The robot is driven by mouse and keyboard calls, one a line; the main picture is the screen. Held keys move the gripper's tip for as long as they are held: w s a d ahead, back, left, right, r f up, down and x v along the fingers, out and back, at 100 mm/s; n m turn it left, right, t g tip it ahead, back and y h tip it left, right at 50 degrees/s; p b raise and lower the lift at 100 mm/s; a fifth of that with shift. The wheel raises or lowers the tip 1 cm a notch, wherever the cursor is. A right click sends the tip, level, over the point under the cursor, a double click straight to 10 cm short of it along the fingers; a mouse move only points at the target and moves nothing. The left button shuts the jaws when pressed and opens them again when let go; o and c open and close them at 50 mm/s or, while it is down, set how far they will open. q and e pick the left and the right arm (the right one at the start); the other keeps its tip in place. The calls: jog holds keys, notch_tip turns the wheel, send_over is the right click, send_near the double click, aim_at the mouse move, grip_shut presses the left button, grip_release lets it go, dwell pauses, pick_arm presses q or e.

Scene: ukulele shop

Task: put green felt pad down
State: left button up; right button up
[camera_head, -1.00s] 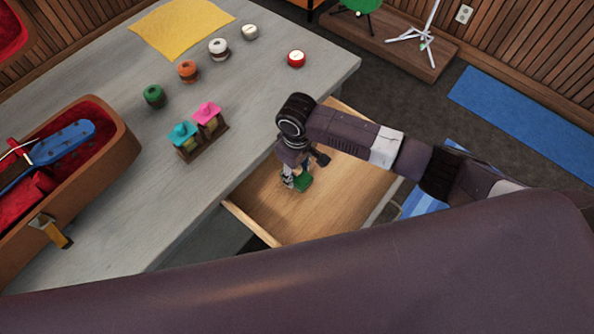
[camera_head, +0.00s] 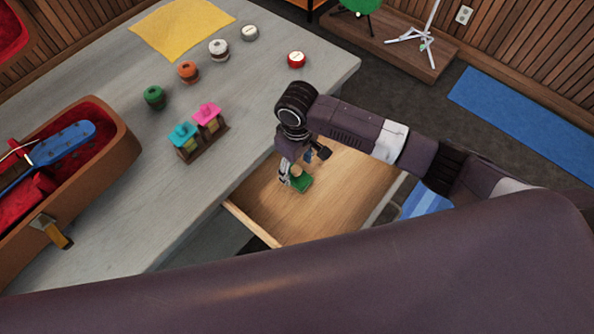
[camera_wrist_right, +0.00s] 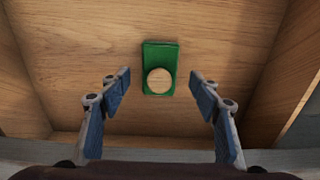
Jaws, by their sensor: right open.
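The green felt pad (camera_head: 301,184) lies on the floor of the open wooden drawer (camera_head: 318,215). In the right wrist view the pad (camera_wrist_right: 160,53) is a green block with a round, wood-coloured disc or knob (camera_wrist_right: 159,81) on it. My right gripper (camera_head: 300,170) is over the drawer, just above the pad. My left gripper is not in view.
The grey table (camera_head: 130,207) stands beside the drawer. It bears pink and turquoise-topped blocks (camera_head: 196,134), several round jars, a yellow cloth (camera_head: 182,28) and an open ukulele case (camera_head: 118,150). The drawer floor around the pad is clear; its walls rise around it.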

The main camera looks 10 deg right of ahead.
aim_at(297, 170)
notch_tip(297, 170, up, 9)
jog(key=shift+f, duration=0.15)
dwell(0.5)
